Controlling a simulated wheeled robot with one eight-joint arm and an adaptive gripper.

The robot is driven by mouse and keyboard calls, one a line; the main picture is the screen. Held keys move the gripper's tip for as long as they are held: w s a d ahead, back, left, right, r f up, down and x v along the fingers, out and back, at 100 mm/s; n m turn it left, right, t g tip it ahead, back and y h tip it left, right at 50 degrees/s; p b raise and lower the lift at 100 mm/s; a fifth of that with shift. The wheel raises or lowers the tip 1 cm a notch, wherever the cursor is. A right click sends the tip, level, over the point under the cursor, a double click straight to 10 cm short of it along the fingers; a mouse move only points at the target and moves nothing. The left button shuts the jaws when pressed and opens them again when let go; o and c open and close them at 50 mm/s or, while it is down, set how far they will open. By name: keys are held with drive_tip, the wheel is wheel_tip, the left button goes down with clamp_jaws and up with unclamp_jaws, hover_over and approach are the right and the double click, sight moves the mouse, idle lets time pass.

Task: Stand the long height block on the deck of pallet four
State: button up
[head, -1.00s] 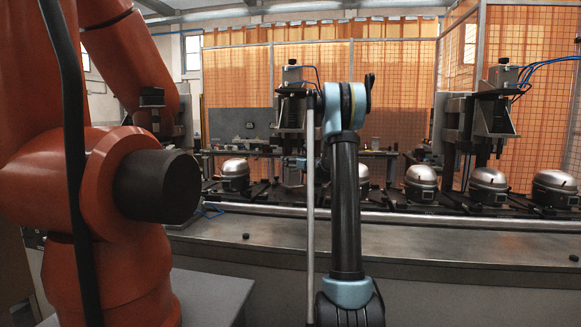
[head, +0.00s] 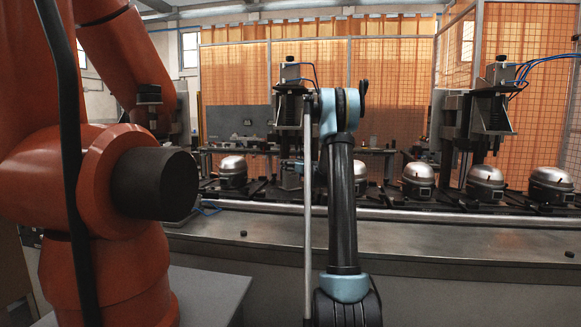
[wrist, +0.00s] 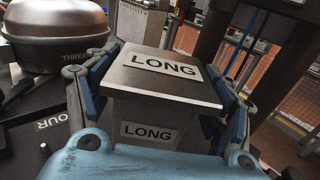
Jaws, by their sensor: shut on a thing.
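The long height block (wrist: 163,75) is a grey metal block with "LONG" labels on its top and on its near side. It fills the middle of the wrist view. My gripper (wrist: 160,92) is shut on it, with one blue-padded finger on each side. Pallet four (wrist: 42,140) shows as a dark deck at the lower left, its label partly cut to "OUR". The block's foot is hidden by my gripper, so I cannot tell whether it touches the deck.
In the head view, several compressors (head: 487,184) line the conveyor under dark press columns. A large orange robot arm (head: 100,200) stands at the left.

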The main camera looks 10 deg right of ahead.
drive_tip(key=o, duration=2.1)
drive_tip(key=shift+c, duration=0.2)
drive_tip(key=shift+s, duration=0.1)
